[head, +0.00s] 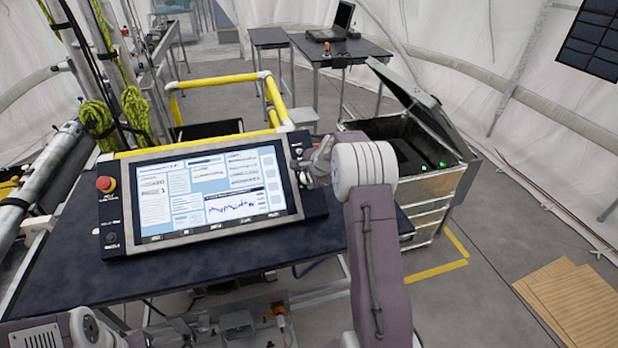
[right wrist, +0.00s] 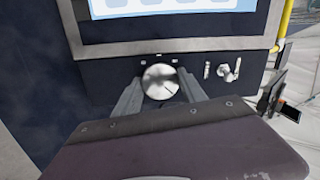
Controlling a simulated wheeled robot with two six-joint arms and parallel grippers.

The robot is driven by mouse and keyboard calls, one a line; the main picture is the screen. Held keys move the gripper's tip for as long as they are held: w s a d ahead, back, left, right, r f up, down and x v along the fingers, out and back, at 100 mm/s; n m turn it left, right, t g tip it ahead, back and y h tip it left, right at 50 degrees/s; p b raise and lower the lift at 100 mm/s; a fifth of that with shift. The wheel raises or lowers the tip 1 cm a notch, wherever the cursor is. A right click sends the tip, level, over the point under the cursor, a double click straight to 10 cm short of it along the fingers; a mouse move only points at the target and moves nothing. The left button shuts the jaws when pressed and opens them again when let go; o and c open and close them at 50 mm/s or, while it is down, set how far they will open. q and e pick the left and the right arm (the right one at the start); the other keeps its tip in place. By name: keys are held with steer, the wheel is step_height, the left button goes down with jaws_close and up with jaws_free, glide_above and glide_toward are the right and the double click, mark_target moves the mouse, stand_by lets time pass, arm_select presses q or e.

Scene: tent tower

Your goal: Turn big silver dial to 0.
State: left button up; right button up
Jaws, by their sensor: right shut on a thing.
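The big silver dial (right wrist: 160,82) is round, on the dark panel below the screen's edge in the right wrist view. A thin dark line on its face runs toward the lower right there; the printed marks around it are too small to read. My right gripper (right wrist: 160,80) has one finger on each side of the dial and is shut on it. In the head view, my right gripper (head: 309,166) is at the right end of the console (head: 215,195) and hides the dial. My left arm shows at the bottom left; its gripper is out of view.
A smaller silver lever-like knob (right wrist: 229,70) sits right of the dial in the wrist view. A red button (head: 106,184) is at the console's left end. Yellow rails (head: 220,80) stand behind it. An open metal case (head: 425,150) stands to the right.

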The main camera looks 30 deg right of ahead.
steer(key=n+b, duration=0.1)
steer(key=n, duration=0.3)
steer(key=n+b, duration=0.1)
steer(key=n, duration=0.3)
steer(key=shift+w+r+n+g, duration=0.1)
steer(key=shift+n+g, duration=0.2)
steer(key=n, duration=0.4)
steer(key=shift+r+n+b, duration=0.1)
steer(key=shift+n+b, duration=0.2)
steer(key=shift+b, duration=0.05)
steer(key=n, duration=0.4)
steer(key=shift+w+g, duration=0.1)
steer(key=shift+g, duration=0.2)
steer(key=n, duration=0.4)
steer(key=shift+n+h, duration=0.3)
steer(key=shift+n, duration=0.1)
steer(key=n, duration=0.8)
steer(key=shift+a+n+h, duration=0.1)
steer(key=shift+n+h, duration=0.3)
steer(key=shift+n+p, duration=0.3)
steer(key=shift+n, duration=1.8)
